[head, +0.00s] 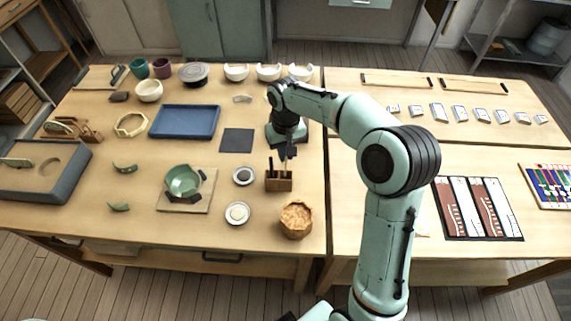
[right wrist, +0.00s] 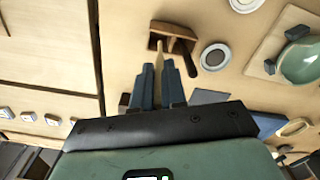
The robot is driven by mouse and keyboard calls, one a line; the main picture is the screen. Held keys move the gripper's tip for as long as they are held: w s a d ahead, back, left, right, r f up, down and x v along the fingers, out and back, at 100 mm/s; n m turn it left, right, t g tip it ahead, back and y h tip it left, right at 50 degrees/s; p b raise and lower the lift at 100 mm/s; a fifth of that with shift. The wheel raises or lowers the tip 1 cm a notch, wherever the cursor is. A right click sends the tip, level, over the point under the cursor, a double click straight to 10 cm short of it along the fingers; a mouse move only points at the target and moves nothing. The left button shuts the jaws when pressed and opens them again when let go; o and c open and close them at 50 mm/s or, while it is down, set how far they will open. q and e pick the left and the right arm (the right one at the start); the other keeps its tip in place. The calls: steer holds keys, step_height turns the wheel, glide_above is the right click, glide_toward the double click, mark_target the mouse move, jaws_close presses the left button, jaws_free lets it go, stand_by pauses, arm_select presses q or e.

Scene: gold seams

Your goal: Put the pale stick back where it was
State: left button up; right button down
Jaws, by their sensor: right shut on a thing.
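My right gripper (head: 287,153) is shut on the pale stick (head: 286,164), just above the small brown block holder (head: 278,182). In the right wrist view the pale stick (right wrist: 158,51) runs out from between the blue fingertips (right wrist: 158,68) toward the holder (right wrist: 160,30). Its far end meets the holder's edge in the picture; I cannot tell whether it is inside a slot. A dark stick (head: 270,167) stands in the holder's left part. A dark brown handle (right wrist: 183,46) also shows there in the wrist view. My left gripper is out of view.
A crumpled tan pot (head: 296,219) is in front. A dark square mat (head: 237,140) and blue tray (head: 185,122) lie behind left. A green bowl (head: 183,181) sits on a board further left.

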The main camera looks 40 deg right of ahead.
mark_target(286, 165)
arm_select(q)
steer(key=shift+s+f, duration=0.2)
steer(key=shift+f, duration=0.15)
arm_select(e)
steer(key=shift+f, duration=2.75)
steer(key=shift+f+b, duration=0.2)
steer(key=shift+b, duration=0.1)
steer(key=c, duration=1.5)
jaws_free()
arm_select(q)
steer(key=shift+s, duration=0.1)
arm_select(e)
steer(key=shift+o, duration=0.2)
steer(key=shift+r, duration=0.25)
step_height(286, 165, up, 12)
steer(key=shift+p, duration=0.8)
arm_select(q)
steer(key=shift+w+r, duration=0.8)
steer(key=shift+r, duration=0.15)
